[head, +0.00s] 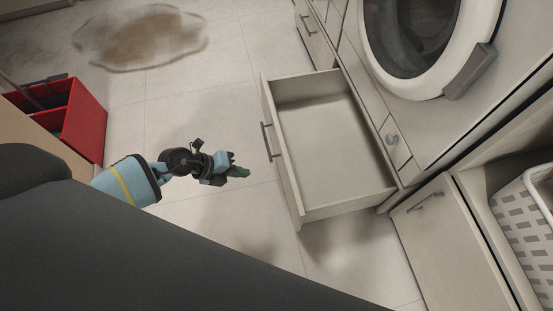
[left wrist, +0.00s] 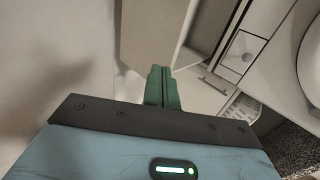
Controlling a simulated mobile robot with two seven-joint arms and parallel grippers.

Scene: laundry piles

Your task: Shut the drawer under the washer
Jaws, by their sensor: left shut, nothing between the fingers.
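The drawer (head: 335,140) under the washer (head: 415,45) is pulled well out and looks empty. Its front panel (head: 283,155) faces left and carries a dark bar handle (head: 270,142). My left gripper (head: 243,171) is shut and empty, a short way to the left of the drawer front and below the handle in the head view, apart from it. In the left wrist view the green fingers (left wrist: 162,88) are pressed together, with the pale drawer front (left wrist: 150,35) just beyond them. My right gripper is not in view.
A red bin (head: 85,120) stands at the left. A brown stain (head: 143,38) lies on the tiled floor at the top left. A closed cabinet door (head: 445,250) and a white laundry basket (head: 525,235) are at the lower right. The floor left of the drawer is clear.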

